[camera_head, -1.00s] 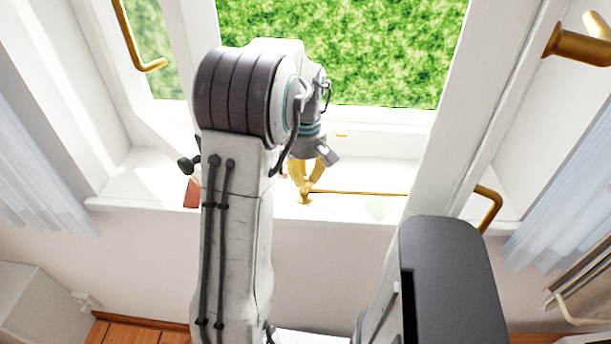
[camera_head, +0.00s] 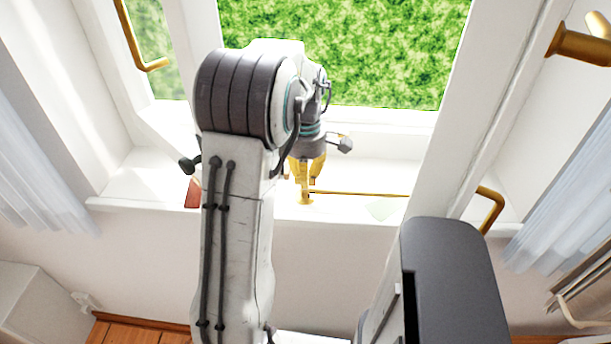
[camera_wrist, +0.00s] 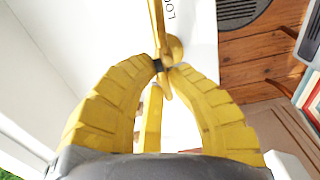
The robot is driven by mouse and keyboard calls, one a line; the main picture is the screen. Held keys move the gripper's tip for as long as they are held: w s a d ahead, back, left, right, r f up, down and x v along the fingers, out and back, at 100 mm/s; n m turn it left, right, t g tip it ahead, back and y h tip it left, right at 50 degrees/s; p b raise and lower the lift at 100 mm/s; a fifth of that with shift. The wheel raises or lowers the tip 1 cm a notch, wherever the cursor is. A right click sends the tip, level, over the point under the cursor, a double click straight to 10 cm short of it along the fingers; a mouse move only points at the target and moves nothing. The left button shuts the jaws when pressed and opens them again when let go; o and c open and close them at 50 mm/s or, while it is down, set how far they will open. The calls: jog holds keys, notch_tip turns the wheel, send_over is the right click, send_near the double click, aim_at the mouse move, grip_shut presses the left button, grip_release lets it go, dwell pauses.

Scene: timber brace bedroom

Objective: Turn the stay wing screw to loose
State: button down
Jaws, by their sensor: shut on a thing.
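A brass stay (camera_head: 360,193) lies along the white window sill as a thin rod, with its brass end (camera_head: 305,199) just below my gripper. My gripper (camera_head: 306,182) points down at that end. In the wrist view, the two yellow fingers of my gripper (camera_wrist: 163,70) are shut on the small brass wing screw (camera_wrist: 166,86), which shows between the tips. A larger brass part of the stay (camera_wrist: 174,48) lies just beyond. The fingers hide much of the screw.
A brass window handle (camera_head: 490,208) stands farther right. Curtains hang at both sides. Wooden floor (camera_wrist: 262,62) shows below.

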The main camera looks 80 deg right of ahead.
jog(key=shift+f, duration=0.1)
dwell(0.4)
jog(key=c, duration=1.2)
grip_release()
notch_tip(320, 180, up, 12)
jog(key=shift+r, duration=0.1)
jog(key=shift+a, duration=0.1)
